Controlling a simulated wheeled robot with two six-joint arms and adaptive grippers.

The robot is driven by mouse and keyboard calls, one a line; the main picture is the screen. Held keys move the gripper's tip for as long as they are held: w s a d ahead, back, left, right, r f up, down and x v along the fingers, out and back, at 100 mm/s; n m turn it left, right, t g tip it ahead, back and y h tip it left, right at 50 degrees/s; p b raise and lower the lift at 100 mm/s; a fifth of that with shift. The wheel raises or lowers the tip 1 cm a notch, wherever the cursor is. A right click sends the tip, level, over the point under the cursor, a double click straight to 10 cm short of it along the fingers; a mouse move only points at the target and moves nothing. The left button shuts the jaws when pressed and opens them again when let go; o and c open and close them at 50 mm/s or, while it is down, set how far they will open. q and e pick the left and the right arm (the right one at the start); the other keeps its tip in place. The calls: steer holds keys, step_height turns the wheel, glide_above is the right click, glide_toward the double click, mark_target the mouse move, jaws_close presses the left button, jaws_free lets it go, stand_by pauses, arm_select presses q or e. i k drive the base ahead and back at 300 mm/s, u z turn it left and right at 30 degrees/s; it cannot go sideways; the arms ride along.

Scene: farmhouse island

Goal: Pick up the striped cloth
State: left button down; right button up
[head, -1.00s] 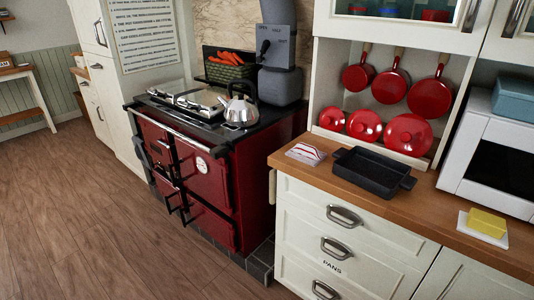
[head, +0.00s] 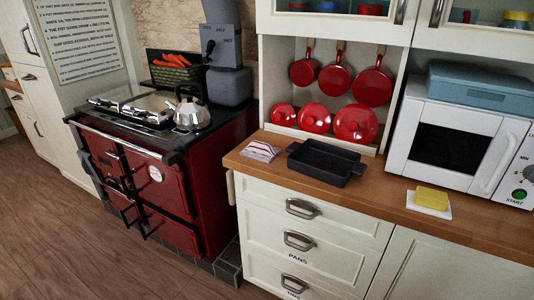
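The striped cloth (head: 260,151) is white with red stripes. It lies folded on the left end of the wooden counter, left of a black roasting pan and apart from it. Neither of my grippers shows in the head view.
The black pan (head: 325,162) stands on the counter (head: 385,197), with red lids (head: 314,117) behind it. A yellow block on a white dish (head: 415,206) and a white microwave (head: 447,142) are to the right. The red stove (head: 178,190) with a kettle (head: 191,110) stands left.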

mark_target(258, 151)
steer(key=z, duration=1.25)
steer(key=i, duration=0.9)
steer(key=u, duration=2.6)
